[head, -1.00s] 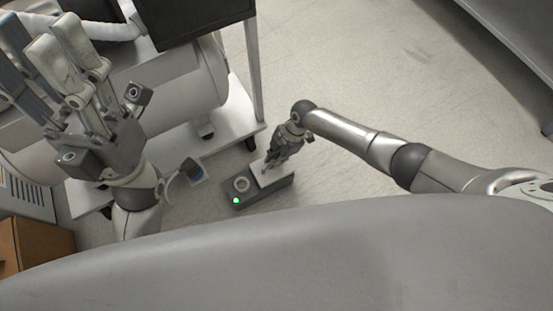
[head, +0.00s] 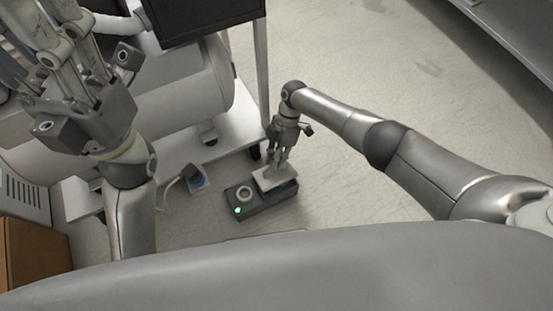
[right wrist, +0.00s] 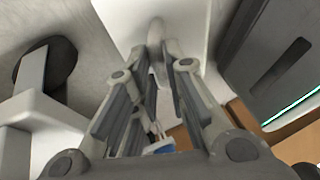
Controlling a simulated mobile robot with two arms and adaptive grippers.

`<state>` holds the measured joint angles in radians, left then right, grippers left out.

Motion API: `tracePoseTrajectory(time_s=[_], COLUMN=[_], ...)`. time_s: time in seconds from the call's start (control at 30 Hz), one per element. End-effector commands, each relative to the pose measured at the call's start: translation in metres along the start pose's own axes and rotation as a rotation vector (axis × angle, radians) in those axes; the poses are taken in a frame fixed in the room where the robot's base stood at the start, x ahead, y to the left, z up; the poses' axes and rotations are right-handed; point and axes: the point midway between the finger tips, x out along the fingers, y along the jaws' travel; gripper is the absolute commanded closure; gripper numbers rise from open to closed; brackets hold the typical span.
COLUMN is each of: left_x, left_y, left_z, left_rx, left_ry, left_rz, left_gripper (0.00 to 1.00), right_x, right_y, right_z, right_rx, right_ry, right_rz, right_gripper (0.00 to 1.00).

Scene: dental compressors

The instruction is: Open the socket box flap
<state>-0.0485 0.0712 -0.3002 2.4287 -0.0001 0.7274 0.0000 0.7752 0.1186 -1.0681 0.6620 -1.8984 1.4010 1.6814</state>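The socket box (head: 262,211) is a low dark grey box on the floor, with a green light and a round grey knob at its left end. My right gripper (head: 274,170) points down at the flap. In the right wrist view its fingers (right wrist: 163,55) close in on a pale handle on the white flap (right wrist: 125,20). The exact contact is partly hidden. My left gripper (head: 50,15) is high at the left, fingers apart and empty, its tips near the picture edge.
A cardboard box (head: 35,250) is at lower left.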

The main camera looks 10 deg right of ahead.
Motion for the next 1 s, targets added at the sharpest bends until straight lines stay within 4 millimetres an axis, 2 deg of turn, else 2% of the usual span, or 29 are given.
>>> tracePoseTrajectory(time_s=[0.03,0.13,0.43,0.53,0.67,1.0], left_x=[0.000,0.000,-0.001,0.000,0.000,0.000], left_y=[0.000,0.000,0.000,0.000,0.000,0.000], left_z=[0.000,0.000,0.000,0.000,0.000,0.000], left_rx=[0.000,0.000,0.000,0.000,0.000,0.000], left_ry=[0.000,0.000,-0.001,0.000,0.000,0.000], left_rz=[0.000,0.000,-0.001,-0.001,0.000,0.000], left_gripper=[0.58,0.58,0.58,0.58,0.58,0.58], right_x=[-0.003,-0.002,-0.001,-0.007,-0.027,-0.097], right_y=[0.003,0.002,0.001,0.001,0.002,0.002], right_z=[0.001,0.001,0.001,0.001,0.001,0.001], right_rx=[-0.002,-0.001,0.001,0.000,0.000,0.000], right_ry=[-0.002,-0.002,-0.001,-0.001,-0.003,-0.003], right_rz=[0.012,0.009,0.003,0.005,0.007,0.007], right_gripper=[0.80,0.67,0.67,0.67,0.67,0.67])
